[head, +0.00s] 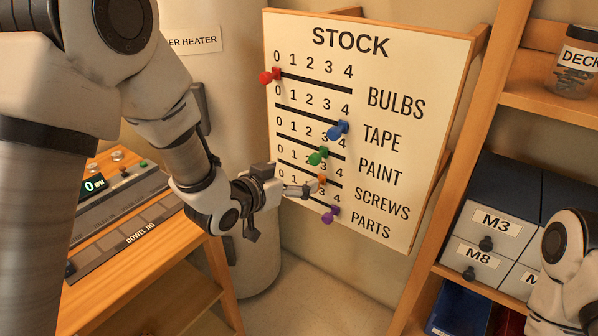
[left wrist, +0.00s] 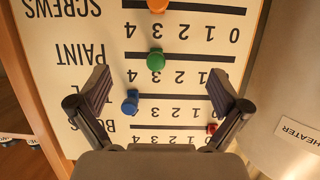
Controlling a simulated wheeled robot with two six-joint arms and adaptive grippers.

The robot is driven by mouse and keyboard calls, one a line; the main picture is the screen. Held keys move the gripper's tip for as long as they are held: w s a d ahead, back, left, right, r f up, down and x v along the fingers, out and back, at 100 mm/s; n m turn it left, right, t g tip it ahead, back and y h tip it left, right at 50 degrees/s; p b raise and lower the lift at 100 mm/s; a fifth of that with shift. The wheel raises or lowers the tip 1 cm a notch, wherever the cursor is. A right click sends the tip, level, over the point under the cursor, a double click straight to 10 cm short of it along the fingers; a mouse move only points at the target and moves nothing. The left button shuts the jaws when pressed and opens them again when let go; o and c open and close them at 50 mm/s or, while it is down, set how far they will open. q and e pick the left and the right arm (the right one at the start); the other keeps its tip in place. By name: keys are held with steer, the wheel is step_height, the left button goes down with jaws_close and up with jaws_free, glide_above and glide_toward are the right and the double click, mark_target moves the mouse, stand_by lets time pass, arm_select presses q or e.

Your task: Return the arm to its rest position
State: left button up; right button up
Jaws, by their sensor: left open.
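My left arm comes in from the left and its gripper (head: 276,203) is in front of the lower left part of the STOCK board (head: 400,75). The gripper is open with nothing between its fingers. The left wrist view also shows both fingers (left wrist: 160,92) spread apart, with the board upside down beyond them. In the head view, the board's red knob (head: 268,77) is at 0, the blue knob (head: 338,130) at 4, the green knob (head: 317,157) near 3 and the orange knob (head: 321,180) near 3. The purple knob (head: 330,214) is toward the right end. My right gripper is out of view.
A wooden bench (head: 160,255) with a dowel jig panel (head: 118,225) stands at the left. A water heater (head: 255,265) is behind my left arm. Shelves at the right hold labelled drawers (head: 492,222), a jar (head: 574,70) and a blue bin (head: 458,310). Part of my right arm shows lower right.

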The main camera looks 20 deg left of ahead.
arm_select(q)
steer(key=shift+s+a, duration=0.3)
steer(key=shift+s, duration=0.6)
steer(key=s+a+f+n+g+y, duration=0.1)
steer(key=s+f+g, duration=0.45)
steer(key=f, duration=0.85)
steer(key=s+a+f+n+g+y, duration=0.1)
steer(key=s+f+g, duration=0.1)
steer(key=s+f, duration=0.9)
steer(key=s+a+f+n+g+y, duration=0.1)
steer(key=s+a+f+g, duration=0.1)
steer(key=s+f, duration=0.4)
steer(key=s+a+f+n+g+y, duration=0.1)
steer(key=s+f+g, duration=0.3)
steer(key=s, duration=0.6)
steer(key=shift+a+f+y, duration=0.4)
steer(key=shift+a+f, duration=0.1)
steer(key=shift+f, duration=0.35)
steer(key=shift+w, duration=0.15)
